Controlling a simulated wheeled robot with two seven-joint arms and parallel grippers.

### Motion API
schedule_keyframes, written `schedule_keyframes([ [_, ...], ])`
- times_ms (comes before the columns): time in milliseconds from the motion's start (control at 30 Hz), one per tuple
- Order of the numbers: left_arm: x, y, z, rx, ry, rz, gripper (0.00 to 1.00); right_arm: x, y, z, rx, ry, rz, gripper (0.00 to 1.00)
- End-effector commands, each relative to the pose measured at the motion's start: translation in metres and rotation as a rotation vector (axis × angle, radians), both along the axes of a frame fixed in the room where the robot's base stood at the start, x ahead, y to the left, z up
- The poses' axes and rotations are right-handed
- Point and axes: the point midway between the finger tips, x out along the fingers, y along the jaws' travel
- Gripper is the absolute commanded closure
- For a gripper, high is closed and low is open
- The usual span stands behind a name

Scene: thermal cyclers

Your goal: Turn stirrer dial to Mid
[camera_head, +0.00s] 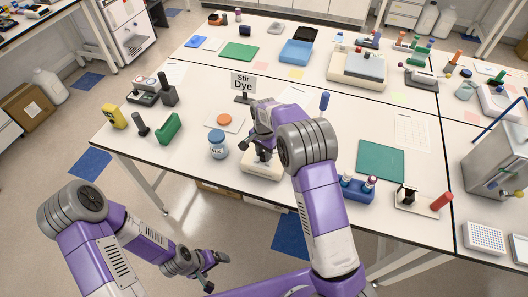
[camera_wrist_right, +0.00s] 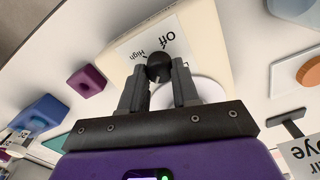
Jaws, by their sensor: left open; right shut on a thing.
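The stirrer (camera_head: 262,168) is a cream box at the table's near edge, mostly hidden under my right arm in the head view. In the right wrist view, the stirrer (camera_wrist_right: 195,30) shows a white panel with the printed words "Off" and "High", and part of a round white plate (camera_wrist_right: 207,88). Its black dial (camera_wrist_right: 158,66) sits between the fingertips of my right gripper (camera_wrist_right: 158,82), which is shut on it. A small light mark shows on the dial. The word "Mid" is not visible. My left gripper (camera_head: 214,270) is open and empty, low in front of the table.
A "Stir Dye" sign (camera_head: 243,82) stands behind the stirrer.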

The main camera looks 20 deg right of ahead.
Motion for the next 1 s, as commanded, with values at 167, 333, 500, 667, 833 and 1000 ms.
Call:
schedule_keyframes([
  [167, 0.0, 0.0, 0.0, 0.0, 0.0, 0.0, 0.08, 0.003, -0.001, 0.003, -0.001, -0.011, -0.002, 1.0],
  [333, 0.0, 0.0, 0.0, 0.0, 0.0, 0.0, 0.08, 0.003, -0.001, 0.003, -0.001, -0.011, -0.001, 0.67],
  [500, 0.0, 0.0, 0.0, 0.0, 0.0, 0.0, 0.08, 0.002, -0.001, 0.002, -0.001, -0.007, 0.0, 0.44],
  [667, 0.0, 0.0, 0.0, 0.0, 0.0, 0.0, 0.08, 0.001, 0.0, 0.001, -0.001, -0.004, 0.0, 0.44],
  [833, 0.0, 0.0, 0.0, 0.0, 0.0, 0.0, 0.08, 0.001, 0.0, 0.006, 0.0, -0.005, 0.0, 0.44],
  [1000, 0.0, 0.0, 0.0, 0.0, 0.0, 0.0, 0.08, 0.002, 0.0, 0.032, 0.0, -0.009, 0.001, 0.44],
])
